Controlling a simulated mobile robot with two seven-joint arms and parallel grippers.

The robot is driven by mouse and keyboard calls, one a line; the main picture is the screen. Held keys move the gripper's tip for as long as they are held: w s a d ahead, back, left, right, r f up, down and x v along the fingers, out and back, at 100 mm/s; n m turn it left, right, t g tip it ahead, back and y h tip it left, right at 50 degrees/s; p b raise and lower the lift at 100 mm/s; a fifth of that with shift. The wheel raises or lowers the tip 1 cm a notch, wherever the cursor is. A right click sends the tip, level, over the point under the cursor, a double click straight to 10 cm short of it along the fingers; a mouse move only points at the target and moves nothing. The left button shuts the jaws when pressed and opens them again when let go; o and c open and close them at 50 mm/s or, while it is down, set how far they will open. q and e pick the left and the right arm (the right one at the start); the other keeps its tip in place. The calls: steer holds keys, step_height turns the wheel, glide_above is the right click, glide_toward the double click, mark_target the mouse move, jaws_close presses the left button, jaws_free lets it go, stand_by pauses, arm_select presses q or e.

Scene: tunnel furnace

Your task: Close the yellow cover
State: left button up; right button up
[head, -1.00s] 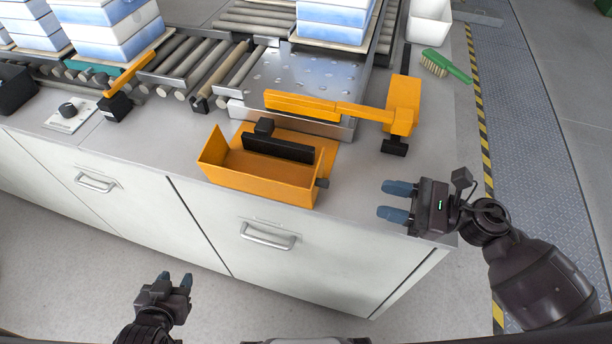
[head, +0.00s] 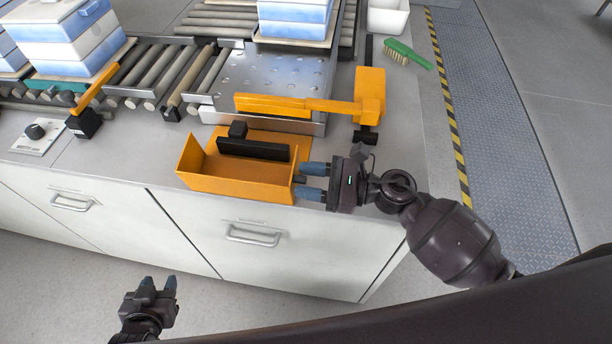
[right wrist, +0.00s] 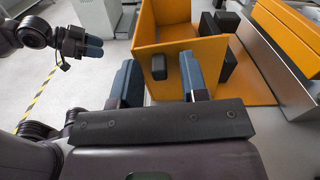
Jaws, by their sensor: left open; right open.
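The yellow-orange cover (head: 236,184) is an open-topped box shape standing tilted open at the bench's front edge. A black block and bar (head: 253,149) sit inside or behind it. A small black knob (right wrist: 158,67) sticks out of its right side. My right gripper (head: 309,181) is open and empty at that right side, its fingers pointing left. In the right wrist view the knob appears between the two fingers (right wrist: 160,82); whether they touch it I cannot tell. My left gripper (head: 159,283) is open and empty, low in front of the cabinet.
An orange arm (head: 310,104) lies across the metal plate behind the cover, with an upright orange block (head: 370,92) at its right. Stacked blue-white boxes (head: 293,17) stand on the rollers. A green brush (head: 408,54) lies back right. The floor in front is clear.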

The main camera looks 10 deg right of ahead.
steer(key=shift+a, duration=0.25)
jaws_close()
steer(key=shift+w, duration=0.1)
